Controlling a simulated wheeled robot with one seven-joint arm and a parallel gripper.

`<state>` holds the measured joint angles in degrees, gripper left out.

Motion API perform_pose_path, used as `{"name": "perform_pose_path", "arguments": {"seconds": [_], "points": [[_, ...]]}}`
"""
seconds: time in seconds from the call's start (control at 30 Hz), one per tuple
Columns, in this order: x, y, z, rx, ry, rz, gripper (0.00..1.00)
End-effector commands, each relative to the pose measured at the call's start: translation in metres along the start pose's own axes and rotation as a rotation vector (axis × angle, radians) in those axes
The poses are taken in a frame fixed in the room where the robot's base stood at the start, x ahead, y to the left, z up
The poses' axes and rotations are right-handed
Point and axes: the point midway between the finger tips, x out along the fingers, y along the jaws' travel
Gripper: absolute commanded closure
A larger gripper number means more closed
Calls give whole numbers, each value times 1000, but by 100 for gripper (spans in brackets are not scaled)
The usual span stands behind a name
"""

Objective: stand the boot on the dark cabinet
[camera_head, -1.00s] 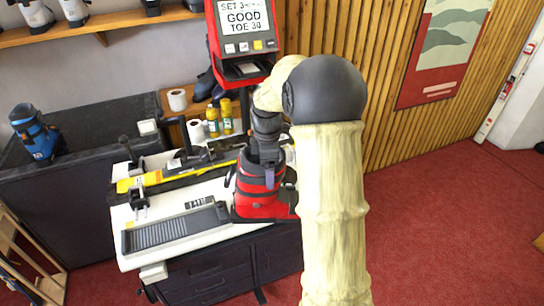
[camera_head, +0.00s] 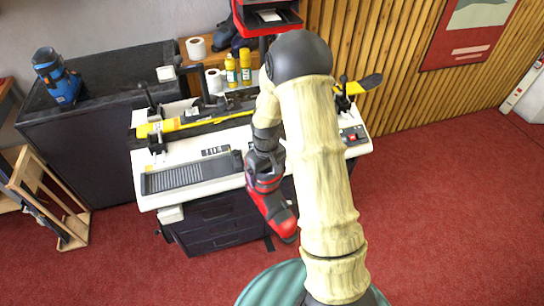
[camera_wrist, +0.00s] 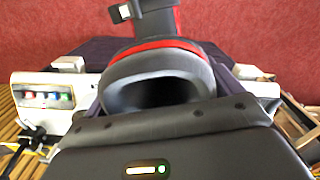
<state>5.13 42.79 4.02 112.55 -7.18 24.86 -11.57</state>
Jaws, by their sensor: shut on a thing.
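My gripper (camera_head: 266,150) is shut on the upper part of a red and black boot (camera_head: 277,213). The boot hangs at the front edge of the white bench, its red toe pointing down and to the right. In the wrist view the dark open top of the boot (camera_wrist: 155,85) fills the middle, with a red band behind it. My fingertips are hard to make out there. The dark cabinet (camera_head: 120,95) stands at the left with a black, flat top. A blue boot (camera_head: 62,85) stands upright near its left end.
The white bench (camera_head: 215,150) carries a yellow ski (camera_head: 190,123), a ribbed black plate (camera_head: 190,175) and clamps. Yellow bottles (camera_head: 231,70) and paper rolls (camera_head: 196,47) stand behind. A wooden rack (camera_head: 50,190) stands left. The cabinet top right of the blue boot is mostly clear.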

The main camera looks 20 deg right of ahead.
Motion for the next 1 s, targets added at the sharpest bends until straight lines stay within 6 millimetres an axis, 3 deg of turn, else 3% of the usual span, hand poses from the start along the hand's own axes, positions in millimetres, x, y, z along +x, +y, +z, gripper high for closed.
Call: {"name": "perform_pose_path", "arguments": {"seconds": [0.1,0.3,1.0], "points": [[20,-11,6,113,-2,-2,45],[40,-23,12,246,1,-4,45],[43,-22,14,279,2,-5,45]]}}
